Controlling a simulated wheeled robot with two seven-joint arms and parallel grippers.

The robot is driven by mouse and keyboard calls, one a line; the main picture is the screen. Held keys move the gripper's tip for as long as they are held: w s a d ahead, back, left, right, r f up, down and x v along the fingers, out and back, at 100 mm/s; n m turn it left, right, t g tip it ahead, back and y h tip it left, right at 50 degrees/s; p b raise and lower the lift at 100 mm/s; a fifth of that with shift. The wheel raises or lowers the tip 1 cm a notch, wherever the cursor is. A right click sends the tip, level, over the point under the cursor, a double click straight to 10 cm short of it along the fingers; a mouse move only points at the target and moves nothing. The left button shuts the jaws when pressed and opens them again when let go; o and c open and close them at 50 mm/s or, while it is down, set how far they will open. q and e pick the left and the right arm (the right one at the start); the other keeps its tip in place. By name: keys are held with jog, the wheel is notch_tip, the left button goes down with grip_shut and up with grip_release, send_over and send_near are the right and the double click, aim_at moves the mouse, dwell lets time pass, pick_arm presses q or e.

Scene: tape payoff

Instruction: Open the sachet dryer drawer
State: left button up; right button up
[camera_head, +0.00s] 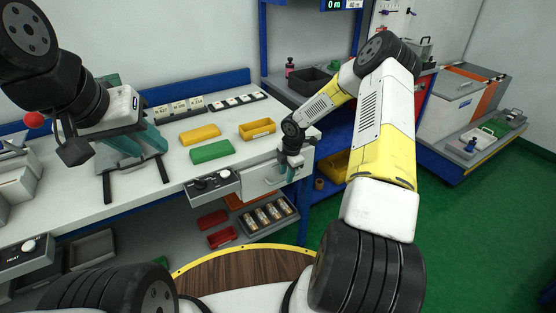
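Yellow (200,134) and green (212,152) trays and a yellow bin (257,128) sit on the bench (178,185). Below are red bins (221,238) and a grey tray (268,217) of several jars. Green floor (480,220) is clear at right.

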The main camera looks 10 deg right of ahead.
jog(key=shift+f, duration=0.35)
grip_shut()
jog(key=shift+a, duration=0.1)
dwell(1.1)
